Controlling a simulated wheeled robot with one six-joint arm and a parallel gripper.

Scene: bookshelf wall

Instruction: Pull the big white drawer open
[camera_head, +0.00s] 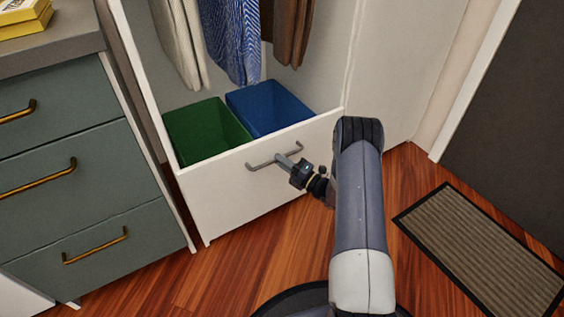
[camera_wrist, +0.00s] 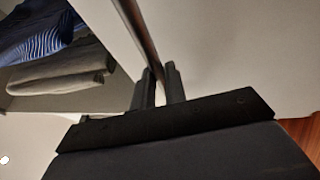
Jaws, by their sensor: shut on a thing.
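The big white drawer (camera_head: 235,185) is low in a white wardrobe. Its front has a grey bar handle (camera_head: 262,163), and its open top shows a green box (camera_head: 205,130) and a blue box (camera_head: 268,108) behind the front. I cannot tell exactly how far the front stands out from the wardrobe. My gripper (camera_head: 292,162) is at the right part of the handle, shut on it. In the wrist view, the handle bar (camera_wrist: 138,28) runs down between the two dark fingers of my gripper (camera_wrist: 160,85), close to the pale drawer front (camera_wrist: 235,50).
Clothes (camera_head: 232,40) hang above the boxes. A grey-green cabinet (camera_head: 75,185) with brass handles stands at the left, with yellow books (camera_head: 25,15) on top. A ribbed doormat (camera_head: 480,250) lies at the right. The wooden floor (camera_head: 270,240) before the drawer is clear.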

